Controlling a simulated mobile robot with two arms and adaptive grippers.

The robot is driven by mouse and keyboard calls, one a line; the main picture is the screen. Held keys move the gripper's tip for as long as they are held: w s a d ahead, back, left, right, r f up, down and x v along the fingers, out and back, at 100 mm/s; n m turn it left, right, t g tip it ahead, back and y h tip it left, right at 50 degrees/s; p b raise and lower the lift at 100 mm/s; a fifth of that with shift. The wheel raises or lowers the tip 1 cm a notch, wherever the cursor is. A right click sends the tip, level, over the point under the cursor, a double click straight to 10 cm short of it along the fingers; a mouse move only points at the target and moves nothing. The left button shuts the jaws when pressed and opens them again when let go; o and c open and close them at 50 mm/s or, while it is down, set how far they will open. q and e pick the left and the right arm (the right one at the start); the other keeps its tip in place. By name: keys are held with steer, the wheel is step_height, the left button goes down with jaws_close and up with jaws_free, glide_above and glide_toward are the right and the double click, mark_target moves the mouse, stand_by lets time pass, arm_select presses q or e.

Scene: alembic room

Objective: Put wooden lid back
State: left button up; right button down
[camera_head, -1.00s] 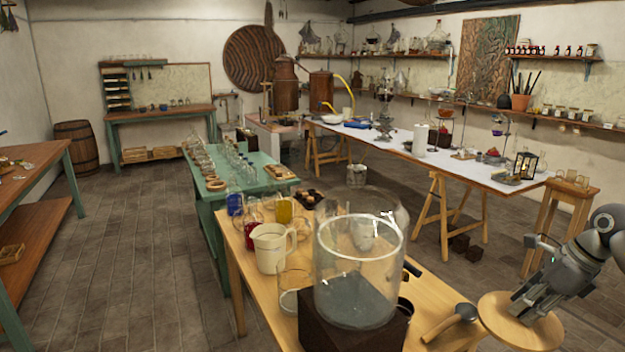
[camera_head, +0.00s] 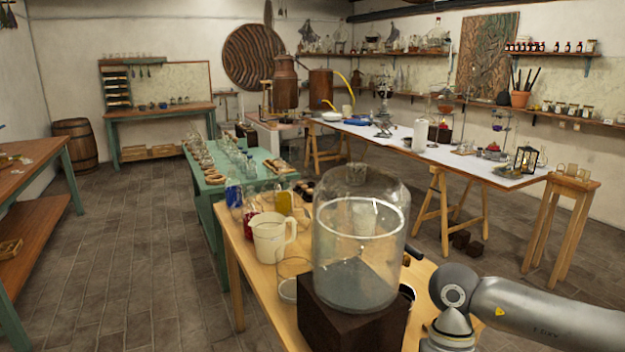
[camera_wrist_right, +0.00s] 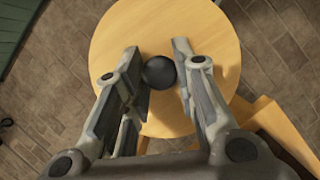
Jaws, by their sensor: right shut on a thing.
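The wooden lid (camera_wrist_right: 205,40) is a round, light wood disc with a dark ball knob (camera_wrist_right: 159,72) in its middle. It fills the centre of the right wrist view. My right gripper (camera_wrist_right: 157,62) has one finger on each side of the knob and is shut on it. The lid and this gripper are not visible in the head view, where only links of my right arm show at the lower right. My left gripper is in neither view.
A large glass jar (camera_head: 358,240) stands on a dark block (camera_head: 335,325) on the wooden table (camera_head: 240,262). A cream pitcher (camera_head: 268,238) and coloured glass vessels crowd behind it. Tiled floor (camera_wrist_right: 280,50) shows around the lid, with a wooden edge at the lower right.

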steer(key=shift+s+f+n+h, duration=0.15)
steer(key=shift+s+n, duration=0.2)
steer(key=shift+s, duration=0.15)
steer(key=shift+s+f+n+h, duration=0.15)
steer(key=shift+s+n, duration=0.2)
steer(key=shift+s, duration=0.1)
steer(key=shift+a, duration=0.1)
steer(key=shift+w, duration=0.1)
stand_by(0.6)
